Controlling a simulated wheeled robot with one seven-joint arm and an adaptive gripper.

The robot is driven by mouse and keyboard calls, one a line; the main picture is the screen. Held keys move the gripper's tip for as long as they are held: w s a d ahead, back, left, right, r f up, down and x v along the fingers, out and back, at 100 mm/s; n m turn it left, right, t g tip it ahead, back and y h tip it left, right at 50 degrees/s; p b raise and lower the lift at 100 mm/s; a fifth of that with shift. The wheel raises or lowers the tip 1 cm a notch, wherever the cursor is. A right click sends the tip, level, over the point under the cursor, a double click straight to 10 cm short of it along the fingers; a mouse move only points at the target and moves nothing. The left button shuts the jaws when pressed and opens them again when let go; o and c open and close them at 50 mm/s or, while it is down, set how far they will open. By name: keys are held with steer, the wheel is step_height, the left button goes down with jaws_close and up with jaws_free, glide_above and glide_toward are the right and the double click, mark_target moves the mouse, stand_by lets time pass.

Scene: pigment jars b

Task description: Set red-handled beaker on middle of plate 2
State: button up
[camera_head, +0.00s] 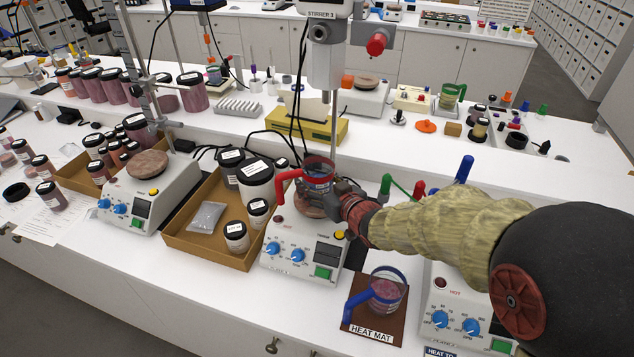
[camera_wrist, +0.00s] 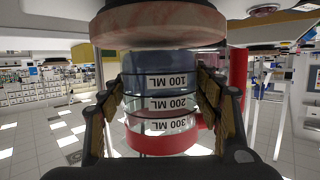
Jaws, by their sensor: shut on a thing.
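The red-handled beaker (camera_head: 318,177), clear with volume marks and a blue-grey content, is upright over the middle hot plate (camera_head: 285,266), whose small label is hard to read. My gripper (camera_head: 338,192) is shut on the beaker from the right. In the wrist view, which is upside down, the fingers flank the beaker (camera_wrist: 162,105), with its red handle (camera_wrist: 237,85) at the right. The plate's round mottled top (camera_wrist: 165,20) lies directly beyond the beaker's base. I cannot tell whether they touch. My gripper hides part of the plate top in the head view.
A stirrer (camera_head: 328,60) hangs above, its rod close behind the beaker. A cardboard tray (camera_head: 200,250) of jars stands left. A blue-handled beaker (camera_head: 386,292) sits on the heat mat (camera_head: 375,327), front right. Another hot plate (camera_head: 455,330) lies beneath my arm.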

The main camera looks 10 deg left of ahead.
steer(key=shift+f, duration=0.2)
steer(key=o, duration=1.6)
steer(key=shift+f, duration=0.1)
steer(key=v, duration=1.2)
